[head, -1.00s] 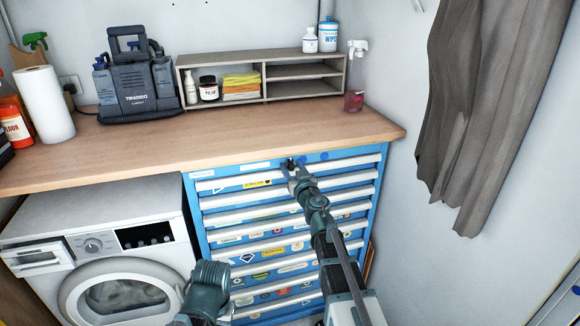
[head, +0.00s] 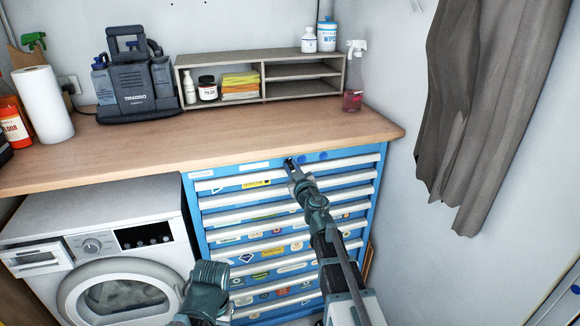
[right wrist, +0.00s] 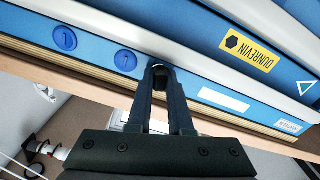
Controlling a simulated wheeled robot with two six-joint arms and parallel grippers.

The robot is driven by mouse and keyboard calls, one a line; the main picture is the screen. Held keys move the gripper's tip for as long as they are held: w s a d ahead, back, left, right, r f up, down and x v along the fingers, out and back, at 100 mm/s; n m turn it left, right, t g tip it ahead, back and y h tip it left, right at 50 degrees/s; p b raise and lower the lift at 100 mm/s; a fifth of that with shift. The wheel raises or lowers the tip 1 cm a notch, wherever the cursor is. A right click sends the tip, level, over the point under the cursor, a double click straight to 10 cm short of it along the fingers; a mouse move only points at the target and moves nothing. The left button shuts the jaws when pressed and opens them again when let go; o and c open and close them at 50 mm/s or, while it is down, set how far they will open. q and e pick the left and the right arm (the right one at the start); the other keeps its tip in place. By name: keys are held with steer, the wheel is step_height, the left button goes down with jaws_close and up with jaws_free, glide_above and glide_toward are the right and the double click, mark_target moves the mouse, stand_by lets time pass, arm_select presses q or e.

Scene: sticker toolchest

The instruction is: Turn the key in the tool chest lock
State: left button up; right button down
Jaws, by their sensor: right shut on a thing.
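The blue tool chest (head: 190,195) stands under the wooden worktop, with several white-edged drawers. My right gripper (head: 291,163) is at its top strip, just under the worktop edge. In the right wrist view my right gripper (right wrist: 161,78) has its fingertips close together at the blue front, shut on a small dark thing (right wrist: 159,80), apparently the key. The fingers hide most of it and the lock, so its angle cannot be read. Two blue round discs (right wrist: 125,60) sit beside the fingertips. Part of my left arm shows low in the head view; its gripper does not.
The wooden worktop (head: 200,146) overhangs just above the gripper. A white washing machine (head: 110,225) stands left of the chest. A grey shelf (head: 265,88) and a spray bottle (head: 354,80) are at the back. A grey curtain (head: 480,110) hangs at the right.

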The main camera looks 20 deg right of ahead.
steer(key=shift+n, duration=2)
steer(key=n, duration=0.3)
steer(key=shift+n, duration=0.9)
steer(key=shift+w+n, duration=0.1)
steer(key=shift+n, duration=0.7)
steer(key=shift+r, duration=0.1)
